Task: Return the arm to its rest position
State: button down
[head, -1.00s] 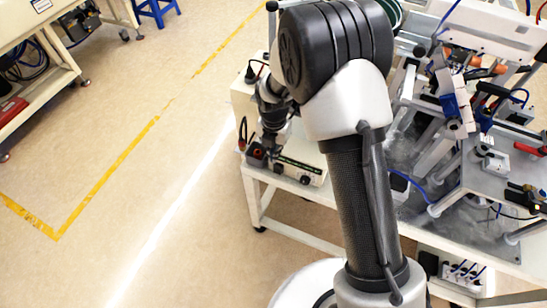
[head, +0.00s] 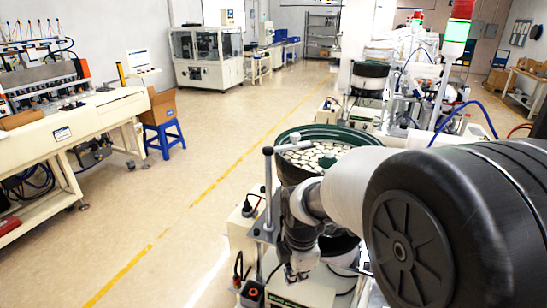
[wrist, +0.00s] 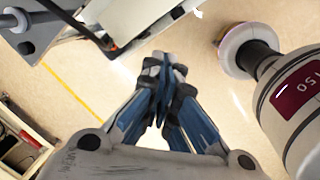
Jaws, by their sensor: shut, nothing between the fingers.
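My gripper (wrist: 165,62) is shut and empty in the wrist view, its blue-and-black fingers together over bare beige floor. In the head view my arm crosses the lower right, with a large black joint nearest the camera. The arm's far end, around my gripper (head: 297,272), hangs in front of the near bowl feeder's bench; the fingertips are small and unclear there. The near bowl feeder (head: 296,137) has a green rim and is filled with pale flat pieces; my arm hides part of it.
A feeder control box (head: 300,291) sits on the bench under my arm. A second bowl feeder (head: 368,70) stands farther back. A blue stool (head: 163,138) and a cream workbench (head: 85,122) are at left. The floor aisle with a yellow line (head: 207,190) is clear.

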jog(key=s+d+r+m+t+b, duration=0.2)
jog(key=s+d+r+m, duration=0.4)
jog(key=s+r+m, duration=0.4)
jog(key=s+d+m+t+b, duration=0.1)
jog(key=s+d+m, duration=0.1)
jog(key=s+m, duration=0.9)
jog(key=shift+s+d+f+m, duration=0.3)
jog(key=shift+s+d, duration=0.05)
jog(key=shift+s, duration=0.2)
dwell(1.6)
